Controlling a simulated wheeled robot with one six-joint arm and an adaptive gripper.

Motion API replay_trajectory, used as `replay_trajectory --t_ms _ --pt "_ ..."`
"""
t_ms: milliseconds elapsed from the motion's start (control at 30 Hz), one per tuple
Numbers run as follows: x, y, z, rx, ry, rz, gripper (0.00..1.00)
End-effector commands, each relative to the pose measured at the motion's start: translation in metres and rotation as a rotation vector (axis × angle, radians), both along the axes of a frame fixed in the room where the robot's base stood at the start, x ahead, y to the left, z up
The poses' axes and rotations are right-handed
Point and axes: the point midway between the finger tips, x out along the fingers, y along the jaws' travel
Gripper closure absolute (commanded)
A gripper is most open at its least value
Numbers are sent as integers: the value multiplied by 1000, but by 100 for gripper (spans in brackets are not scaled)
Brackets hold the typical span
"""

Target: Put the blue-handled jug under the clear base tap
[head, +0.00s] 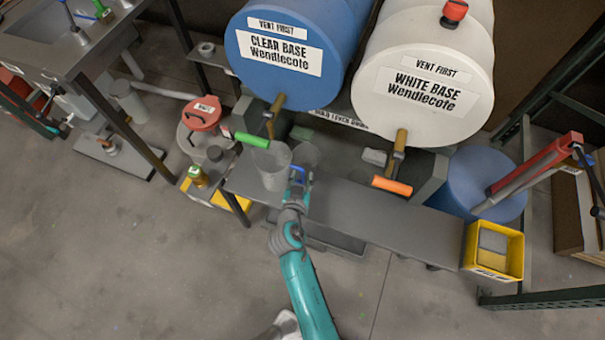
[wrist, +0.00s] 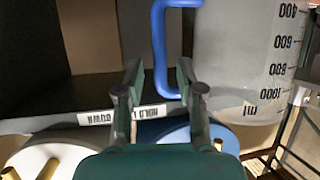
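The translucent jug (head: 271,167) stands upright at the left end of the grey bench, below the clear base tap (head: 275,115) in the head view. Whether it is exactly under the outlet I cannot tell. Its blue handle (head: 297,174) faces right, toward my gripper (head: 296,181). In the wrist view, the jug (wrist: 238,55) shows black volume marks, and its blue handle (wrist: 159,50) lies between the fingers of my gripper (wrist: 160,68). The fingers are open with gaps beside the handle. The blue clear base drum (head: 290,45) is above, and its tap has a green lever (head: 252,140).
The white base drum (head: 425,75) has a tap with an orange lever (head: 391,186) to the right. A red-lidded can (head: 202,115) is left, a yellow bin (head: 510,254) right. The bench (head: 400,222) is clear to the right.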

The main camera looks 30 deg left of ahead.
Motion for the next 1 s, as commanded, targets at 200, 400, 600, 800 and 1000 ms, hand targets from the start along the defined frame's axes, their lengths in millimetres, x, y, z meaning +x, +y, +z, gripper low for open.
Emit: replay_trajectory --t_ms 200,400,600,800,1000 --pt "-38 -17 17 0 0 3 63" --pt "-68 -31 30 0 1 3 63" --pt "-83 -38 38 0 0 1 63" --pt "-86 -40 40 0 0 0 63" --pt "-86 -48 37 -5 4 -1 63"
